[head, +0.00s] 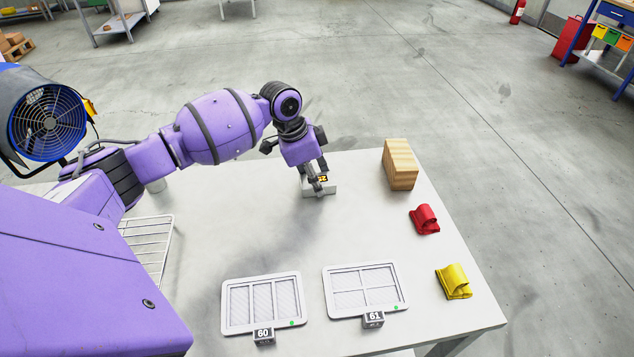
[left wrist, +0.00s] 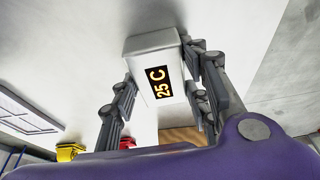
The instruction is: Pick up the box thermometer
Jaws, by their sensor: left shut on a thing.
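The box thermometer (head: 327,189) is a small light grey box on the far middle part of the white table. In the left wrist view the thermometer (left wrist: 148,50) shows a black display reading "25 C" in yellow. My left gripper (head: 317,182) comes down on it from above, and in the left wrist view my left gripper (left wrist: 165,85) has one finger on each side of the box, shut on it. Part of the box is hidden behind the fingers in the head view. I cannot tell whether it touches the table. My right gripper is not in view.
A wooden block (head: 401,164) stands right of the thermometer. A red object (head: 424,219) and a yellow object (head: 453,281) lie near the right edge. Trays labelled 60 (head: 226,318) and 61 (head: 330,305) lie in front. A wire rack (head: 150,240) is at left. The middle of the table (head: 240,235) is clear.

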